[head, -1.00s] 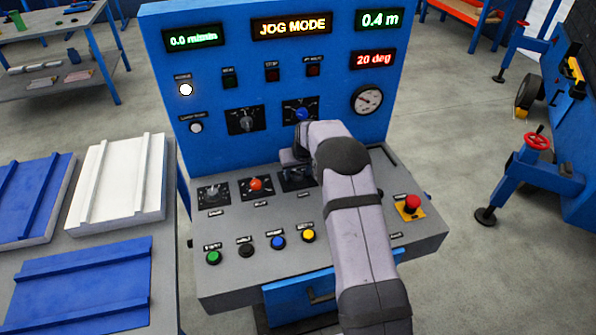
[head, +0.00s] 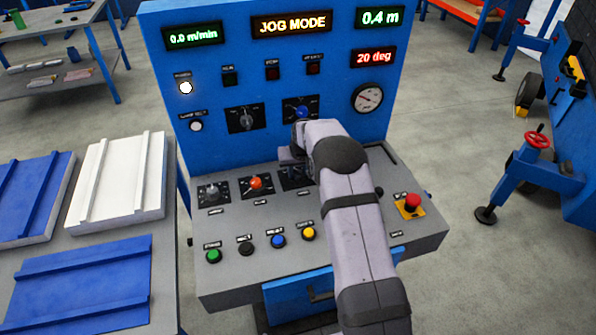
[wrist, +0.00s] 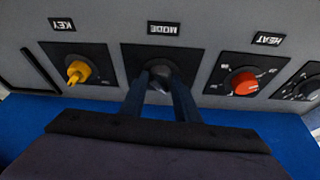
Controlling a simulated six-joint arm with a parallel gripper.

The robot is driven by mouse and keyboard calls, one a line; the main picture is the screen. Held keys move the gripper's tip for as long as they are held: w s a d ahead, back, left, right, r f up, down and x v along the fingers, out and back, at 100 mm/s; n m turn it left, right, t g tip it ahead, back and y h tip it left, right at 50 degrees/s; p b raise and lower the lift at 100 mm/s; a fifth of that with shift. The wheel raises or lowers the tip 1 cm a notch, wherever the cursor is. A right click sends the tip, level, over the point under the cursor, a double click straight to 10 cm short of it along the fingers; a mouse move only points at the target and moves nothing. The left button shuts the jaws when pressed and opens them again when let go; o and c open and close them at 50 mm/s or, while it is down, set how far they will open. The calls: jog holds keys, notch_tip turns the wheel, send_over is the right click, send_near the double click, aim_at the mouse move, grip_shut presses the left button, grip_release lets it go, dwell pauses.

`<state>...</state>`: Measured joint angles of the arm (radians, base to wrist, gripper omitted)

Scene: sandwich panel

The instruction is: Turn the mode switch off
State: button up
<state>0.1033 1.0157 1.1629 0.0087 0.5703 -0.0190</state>
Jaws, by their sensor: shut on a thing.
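The mode switch (wrist: 158,84) is a dark knob on a black square plate under an upside-down MODE label in the wrist view. My gripper (wrist: 160,75) has its two blue fingers on either side of the knob and is shut on it. In the head view, my gripper (head: 290,160) reaches down to the sloped console, and the switch's black plate (head: 288,184) shows only in part beneath it. The knob's exact angle is hidden by the fingers. The top display (head: 291,24) reads JOG MODE.
In the wrist view, a yellow key switch (wrist: 77,70) is left of the mode switch and a red heat knob (wrist: 243,83) is right of it. Several push buttons line the console front, with a red emergency button (head: 412,201) at right. The blue upright panel stands close behind.

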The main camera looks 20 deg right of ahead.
jog(key=m+b, duration=0.1)
jog(key=m, duration=0.1)
jog(key=m+h+b, duration=0.1)
jog(key=shift+w+a+f+m+b, duration=0.1)
jog(key=shift+a+f+m+b, duration=0.1)
jog(key=shift+m+b, duration=0.15)
jog(key=shift+r+m+g+h+b, duration=0.1)
jog(key=shift+m+g+h+b, duration=0.3)
jog(key=shift+m, duration=0.65)
jog(key=shift+r+m+g+h+b, duration=0.1)
jog(key=shift+m+g+h+b, duration=0.1)
jog(key=shift+m+h+b, duration=0.6)
jog(key=shift+m+y, duration=0.3)
jog(key=o, duration=1)
jog(key=shift+o, duration=0.2)
jog(key=b+v, duration=0.1)
jog(key=v, duration=0.6)
jog(key=shift+r, duration=0.2)
